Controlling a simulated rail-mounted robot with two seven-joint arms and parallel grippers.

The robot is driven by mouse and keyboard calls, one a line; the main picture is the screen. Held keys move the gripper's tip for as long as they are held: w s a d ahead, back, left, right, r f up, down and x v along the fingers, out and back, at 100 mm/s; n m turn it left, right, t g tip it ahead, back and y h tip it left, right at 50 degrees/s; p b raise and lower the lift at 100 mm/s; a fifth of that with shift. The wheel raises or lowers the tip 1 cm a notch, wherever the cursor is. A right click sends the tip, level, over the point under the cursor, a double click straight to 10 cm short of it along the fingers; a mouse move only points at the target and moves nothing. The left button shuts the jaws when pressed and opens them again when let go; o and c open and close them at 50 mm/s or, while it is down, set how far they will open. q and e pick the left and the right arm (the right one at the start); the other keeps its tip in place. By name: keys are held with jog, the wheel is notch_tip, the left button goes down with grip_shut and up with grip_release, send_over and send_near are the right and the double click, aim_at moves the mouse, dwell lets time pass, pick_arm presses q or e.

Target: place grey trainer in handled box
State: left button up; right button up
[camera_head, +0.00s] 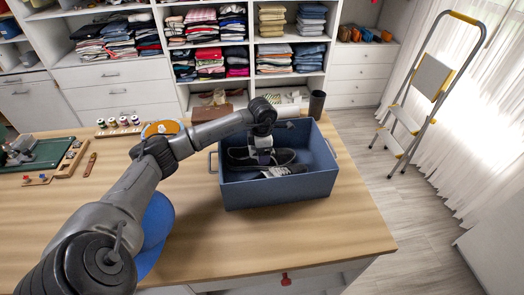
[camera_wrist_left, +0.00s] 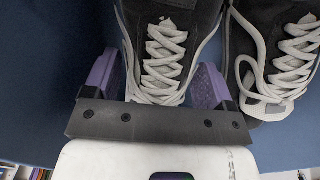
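The blue handled box (camera_head: 285,192) stands on the wooden table. Inside it lie two dark grey trainers with white laces and soles: one towards the back (camera_head: 238,155), one in front (camera_head: 290,169). My left gripper (camera_head: 261,158) reaches down into the box over the back trainer. In the left wrist view its two purple fingers (camera_wrist_left: 157,85) are apart on either side of one trainer (camera_wrist_left: 166,40). Whether they press on it cannot be told. The other trainer (camera_wrist_left: 283,55) is beside it to the right. My right gripper is not in view.
A green sewing mat (camera_head: 45,155) and thread spools (camera_head: 118,122) are at the table's left. A blue object (camera_head: 155,225) lies partly under my left arm. A dark cylinder (camera_head: 317,104) stands behind the box. The table in front of the box is clear. A stepladder (camera_head: 430,80) stands right.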

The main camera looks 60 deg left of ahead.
pick_arm(q)
jog(key=shift+o, duration=1.2)
jog(key=shift+r, duration=0.1)
notch_tip(320, 180, up, 12)
jog(key=p, duration=0.2)
jog(key=shift+d, duration=0.1)
